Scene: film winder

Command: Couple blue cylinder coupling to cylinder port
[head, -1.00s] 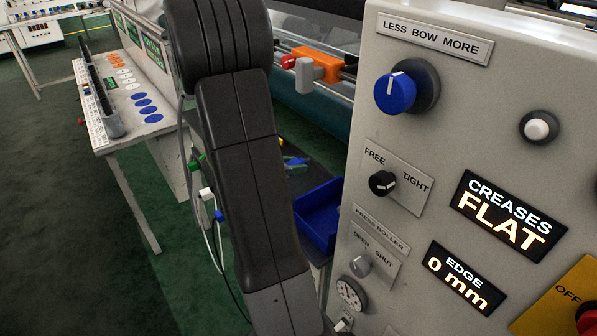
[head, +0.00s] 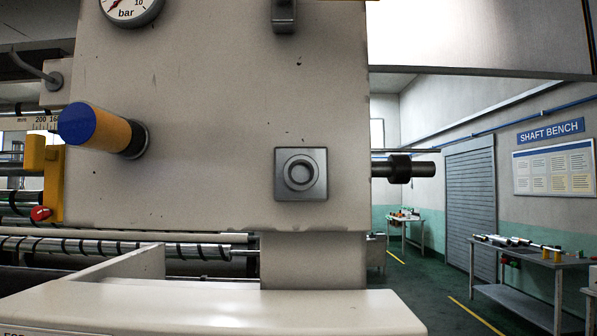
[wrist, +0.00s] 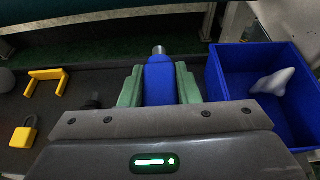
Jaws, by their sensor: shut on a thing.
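In the wrist view my gripper (wrist: 160,85) is shut on a blue coupling (wrist: 159,82). The coupling has a blue body between the green jaw pads and a silver metal tip pointing away from me. In the head view a square grey metal fitting with a round socket (head: 301,174) sits on the pale machine panel; it may be the cylinder port, but no label shows. My gripper and the coupling are not in the head view.
A blue bin (wrist: 224,72) holding a pale object stands right of my gripper. A yellow padlock (wrist: 23,132) and yellow bracket (wrist: 46,78) lie on the dark surface at left. A blue-capped yellow cylinder (head: 97,128) juts from the panel. A white ledge (head: 220,308) lies below.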

